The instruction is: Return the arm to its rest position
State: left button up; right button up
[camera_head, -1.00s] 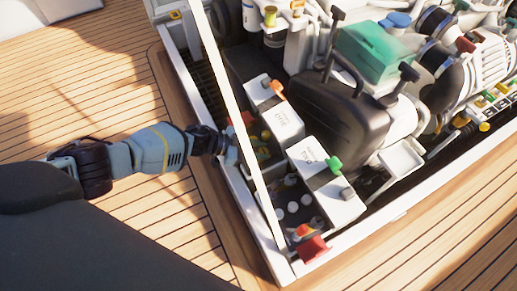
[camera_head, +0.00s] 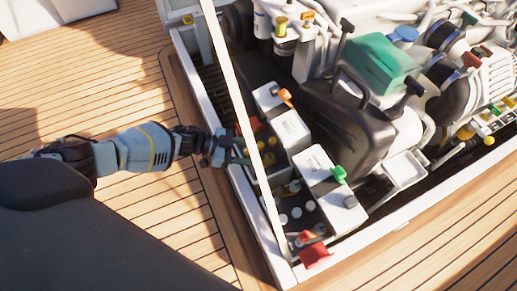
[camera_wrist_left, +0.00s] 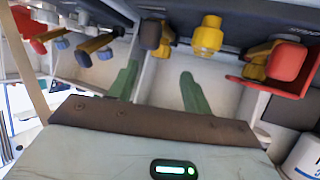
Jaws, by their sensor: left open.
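My left arm comes in from the left in the head view. Its gripper (camera_head: 238,152) is at the left rim of the engine hatch, beside the white prop bar (camera_head: 238,105). In the left wrist view the two green fingers (camera_wrist_left: 158,88) stand apart with nothing between them. Beyond the fingertips are a yellow knob (camera_wrist_left: 208,38), a dark knob (camera_wrist_left: 151,36) and a red switch (camera_wrist_left: 288,62). The fingers appear clear of these knobs. My right gripper is not in view.
The hatch frame (camera_head: 205,98) encloses the engine, a black canister (camera_head: 345,125) and white battery-like boxes (camera_head: 325,180). A red part (camera_head: 314,254) sits in the near corner. The wooden deck (camera_head: 90,75) at left is open.

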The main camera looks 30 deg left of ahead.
pick_arm(q)
jog(key=shift+v, duration=1)
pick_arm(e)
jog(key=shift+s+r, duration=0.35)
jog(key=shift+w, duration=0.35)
